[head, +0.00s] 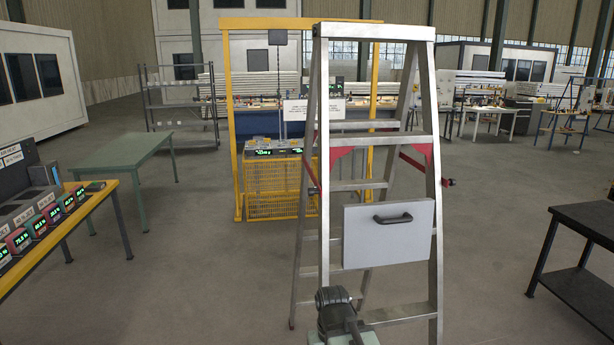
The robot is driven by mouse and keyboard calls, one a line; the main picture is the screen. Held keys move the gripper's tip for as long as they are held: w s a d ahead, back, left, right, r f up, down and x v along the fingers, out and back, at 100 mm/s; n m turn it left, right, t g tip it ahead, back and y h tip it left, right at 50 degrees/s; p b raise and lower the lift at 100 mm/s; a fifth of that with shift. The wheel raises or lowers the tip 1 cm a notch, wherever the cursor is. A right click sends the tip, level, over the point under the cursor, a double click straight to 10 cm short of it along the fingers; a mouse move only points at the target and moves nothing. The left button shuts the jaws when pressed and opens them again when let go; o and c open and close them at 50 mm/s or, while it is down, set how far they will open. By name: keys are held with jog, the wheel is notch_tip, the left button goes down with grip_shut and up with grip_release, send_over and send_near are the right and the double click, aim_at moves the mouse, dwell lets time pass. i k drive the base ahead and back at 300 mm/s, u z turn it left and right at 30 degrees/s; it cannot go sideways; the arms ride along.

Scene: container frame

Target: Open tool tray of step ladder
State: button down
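The step ladder (425,120) stands upright in the middle of the head view, with metal rails, several treads and red side braces. The tool tray (365,250) is a flat light-grey panel between the front rails, below the upper tread. It stands upright, about flush with the ladder's front. A black bar handle (393,218) is fixed on its upper part. My dark arm end (334,304) shows at the bottom, in front of the ladder's lower left rail. It is below and left of the tray and appears apart from the handle. I cannot make out its fingers.
A black two-level table (582,225) stands at the right. A wooden-topped table (85,205) with small display boxes and a green table (125,152) stand at the left. A yellow frame (232,120) with a mesh guard is behind the ladder. The floor on both sides is clear.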

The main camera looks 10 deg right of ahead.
aim_at(374, 234)
jog(key=z, duration=1)
jog(key=k, duration=1)
jog(key=u, duration=1.2)
jog(key=i, duration=1.05)
jog(key=z, duration=0.1)
